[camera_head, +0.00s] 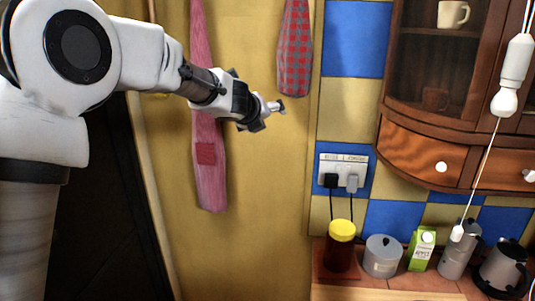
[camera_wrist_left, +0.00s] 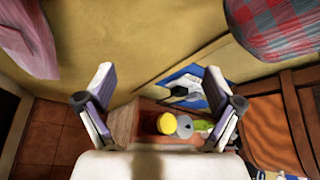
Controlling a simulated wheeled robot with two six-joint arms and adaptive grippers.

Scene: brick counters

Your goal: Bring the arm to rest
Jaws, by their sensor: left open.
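My left arm comes in from the left in the head view, raised well above the counter. Its gripper (camera_head: 272,107) is in front of the yellow wall, apart from everything around it. In the left wrist view the two fingers of the gripper (camera_wrist_left: 158,110) stand wide apart with nothing between them that they touch. My right gripper is in neither view.
A brick counter (camera_head: 340,282) at lower right holds a yellow-lidded jar (camera_head: 341,242), a grey pot (camera_head: 382,256), a green carton (camera_head: 422,250), a moka pot (camera_head: 455,258) and a kettle (camera_head: 502,268). Cloths (camera_head: 295,50) hang on the wall. A wooden cabinet (camera_head: 430,150) is at right.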

